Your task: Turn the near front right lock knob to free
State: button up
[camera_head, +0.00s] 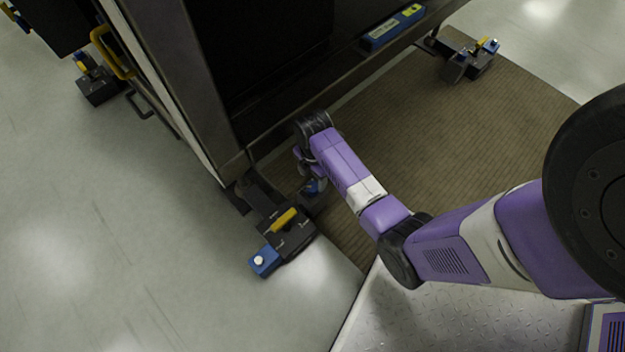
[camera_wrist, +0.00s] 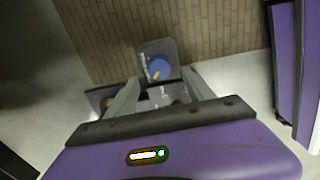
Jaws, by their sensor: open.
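In the head view a bit of blue, which looks like this knob (camera_head: 315,187), shows beside the near foot unit (camera_head: 287,236), partly hidden by my arm. My gripper (camera_wrist: 160,76) is open, with its two grey fingers apart on the left and right of the knob's near side. I cannot tell whether the fingertips touch it. The fingers look empty.
The near foot unit has a yellow lever (camera_head: 284,220) and a blue box with a white button (camera_head: 264,261). The dark cabinet (camera_head: 262,60) stands above. Other foot units stand at the far right (camera_head: 465,62) and far left (camera_head: 97,84). The brown mat (camera_head: 440,130) is mostly clear.

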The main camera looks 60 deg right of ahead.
aim_at(313, 187)
notch_tip(313, 187, down, 6)
jog(key=b, duration=0.3)
jog(key=shift+f, duration=0.2)
grip_shut()
